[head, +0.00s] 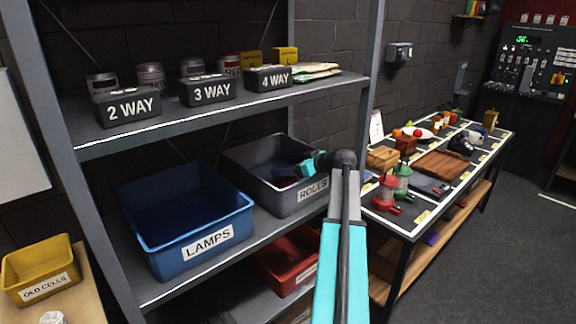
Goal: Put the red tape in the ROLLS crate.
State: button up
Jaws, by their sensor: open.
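The ROLLS crate (313,194) is a dark grey bin on the middle shelf, with a white label on its front. My arm reaches up from the bottom of the head view, and my gripper (288,178) is over the opening of this crate, pointing left and down into it. The gripper is open. A small dark, reddish patch shows by the fingertips inside the crate. It is too small and dark to tell whether it is the red tape. I cannot make out the red tape for certain anywhere else.
A blue LAMPS crate (187,221) stands left of the ROLLS crate. A red crate (290,262) sits on the shelf below. The shelf post (368,80) rises close to my arm. A cluttered table (420,212) is at the right.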

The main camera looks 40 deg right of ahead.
jog(key=shift+r, duration=0.25)
jog(key=b+v, duration=0.3)
jog(key=v, duration=0.9)
jog(key=shift+d, duration=0.15)
jog(key=shift+r, duration=0.15)
